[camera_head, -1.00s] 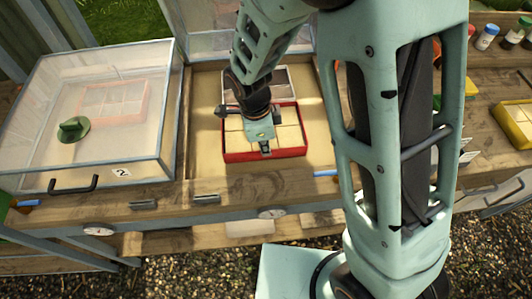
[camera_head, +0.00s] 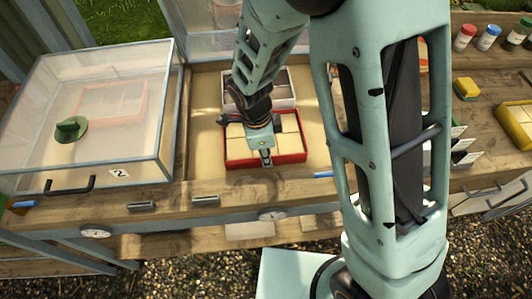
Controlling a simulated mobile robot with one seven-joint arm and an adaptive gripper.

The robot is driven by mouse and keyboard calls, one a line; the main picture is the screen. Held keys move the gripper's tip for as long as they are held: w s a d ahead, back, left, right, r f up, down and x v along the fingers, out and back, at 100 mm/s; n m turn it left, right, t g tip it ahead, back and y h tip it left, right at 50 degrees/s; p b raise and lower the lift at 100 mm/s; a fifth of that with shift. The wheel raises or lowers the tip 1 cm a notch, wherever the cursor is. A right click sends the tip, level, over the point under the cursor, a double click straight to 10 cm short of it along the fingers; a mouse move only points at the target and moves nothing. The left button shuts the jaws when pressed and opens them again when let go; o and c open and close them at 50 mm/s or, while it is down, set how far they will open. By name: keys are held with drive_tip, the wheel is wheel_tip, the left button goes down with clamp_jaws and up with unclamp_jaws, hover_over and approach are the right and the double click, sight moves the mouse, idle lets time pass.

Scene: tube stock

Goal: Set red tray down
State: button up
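The red tray (camera_head: 236,164) has a red rim and pale square compartments. It is inside the open wooden bay at the middle of the bench, close to the bay's front edge. My gripper (camera_head: 266,158) is over the tray's front wall, pointing down. The fingertips are small and partly hidden against the rim, so I cannot tell whether they are closed on it. I cannot tell whether the tray's underside touches the bay floor.
A white-rimmed tray (camera_head: 290,100) sits just behind the red one. A yellow tray (camera_head: 510,124), a yellow sponge (camera_head: 467,88) and jars (camera_head: 464,38) are at right. Bare sandy floor shows left of the tray.

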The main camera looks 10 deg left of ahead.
drive_tip(key=shift+r, duration=0.1)
wheel_tip(320, 180, up, 12)
drive_tip(key=s+a, duration=0.1)
idle(0.4)
drive_tip(key=shift+a, duration=0.1)
